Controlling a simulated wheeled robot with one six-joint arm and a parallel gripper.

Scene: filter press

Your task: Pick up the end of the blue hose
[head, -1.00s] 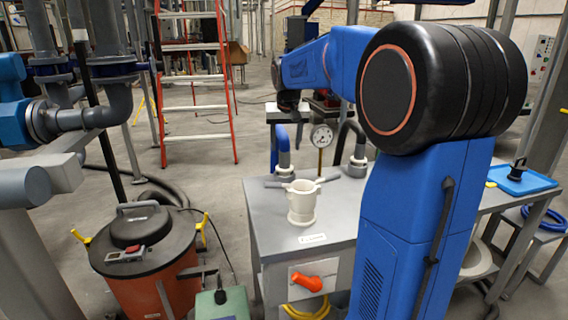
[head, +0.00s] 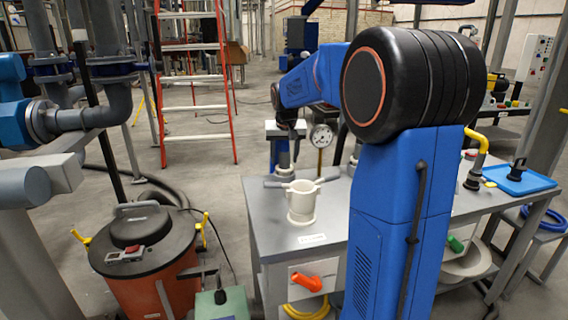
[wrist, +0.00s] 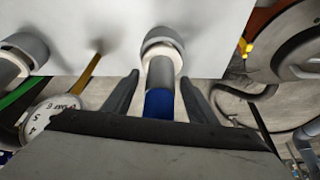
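The blue hose (head: 274,152) rises from the table's back left corner. Its grey end piece (head: 284,161) sits upright in a round grey socket on the tabletop. In the wrist view the blue hose (wrist: 159,104) and its grey end piece (wrist: 160,73) lie between the two fingers of my gripper (wrist: 159,92). The fingers are open, with a gap visible on each side of the hose. In the head view my gripper (head: 286,130) is at the hose, partly hidden by my arm.
A pressure gauge (head: 321,136) stands close to the right of the hose. A cream fitting (head: 301,203) stands on the grey table (head: 262,222). An orange drum (head: 140,285) is at the left. My arm covers the table's middle.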

